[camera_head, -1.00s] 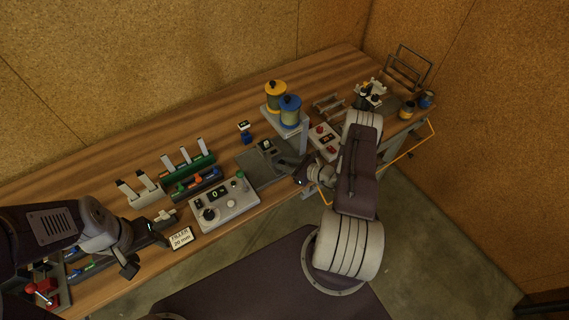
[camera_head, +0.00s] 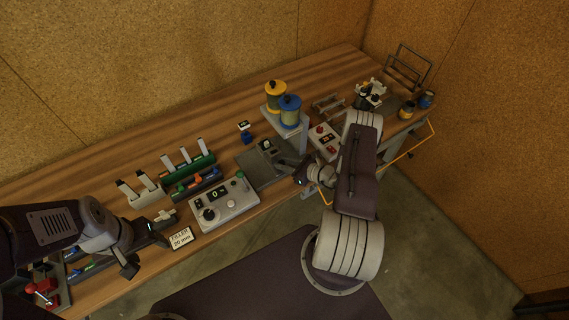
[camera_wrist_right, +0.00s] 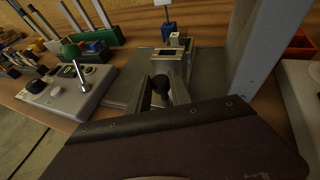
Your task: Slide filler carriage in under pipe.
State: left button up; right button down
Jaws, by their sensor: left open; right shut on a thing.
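The filler carriage (camera_head: 266,146), a small grey block with a light square frame on top, sits on a dark grey base plate below the two-tank stand. In the right wrist view the carriage (camera_wrist_right: 171,54) is straight ahead, with a round black knob (camera_wrist_right: 160,84) on its near side. My right gripper (camera_wrist_right: 161,92) is shut on this knob, one finger on each side. In the head view my right gripper (camera_head: 299,174) is at the bench's front edge. My left gripper (camera_head: 143,254) is open and empty at the lower left. I cannot make out the pipe.
A yellow tank (camera_head: 275,95) and a blue tank (camera_head: 290,111) stand on a grey stand right behind the carriage. A control box (camera_head: 224,201) with a green-knobbed lever is left of the base plate. A red-button box (camera_head: 324,141) is to the right.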

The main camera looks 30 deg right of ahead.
jog(key=d+b, duration=0.1)
jog(key=d, duration=0.1)
jog(key=d+b, duration=0.2)
jog(key=shift+w+f, duration=0.1)
jog(key=shift+w, duration=0.1)
jog(key=shift+d, duration=0.3)
jog(key=shift+a+r, duration=0.1)
jog(key=shift+r, duration=0.15)
jog(key=c, duration=1.2)
grip_release()
jog(key=shift+d+f, duration=0.15)
jog(key=shift+d, duration=0.05)
jog(key=shift+s, duration=0.1)
